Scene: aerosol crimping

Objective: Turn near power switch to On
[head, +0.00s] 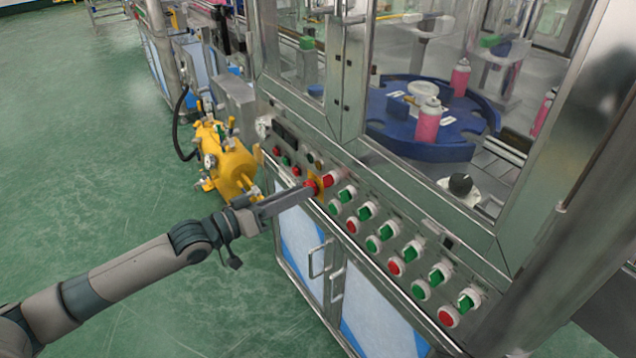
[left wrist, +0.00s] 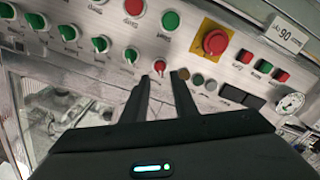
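The machine's slanted steel control panel (head: 385,205) carries several green rotary switches (head: 365,211) and red and green round buttons. Which one is the near power switch I cannot tell; the labels are too small to read. My left gripper (head: 307,191) reaches the panel's left part, beside the red emergency stop on its yellow plate. In the left wrist view its two dark fingers (left wrist: 161,78) are apart and empty. My right gripper is not in view.
The red emergency stop (left wrist: 214,42) is close to the fingers. A round gauge (left wrist: 290,103) sits at the panel's end. Behind glass is a blue turntable (head: 420,148) with pink cans. A yellow tank (head: 225,160) stands left. The green floor (head: 90,150) is clear.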

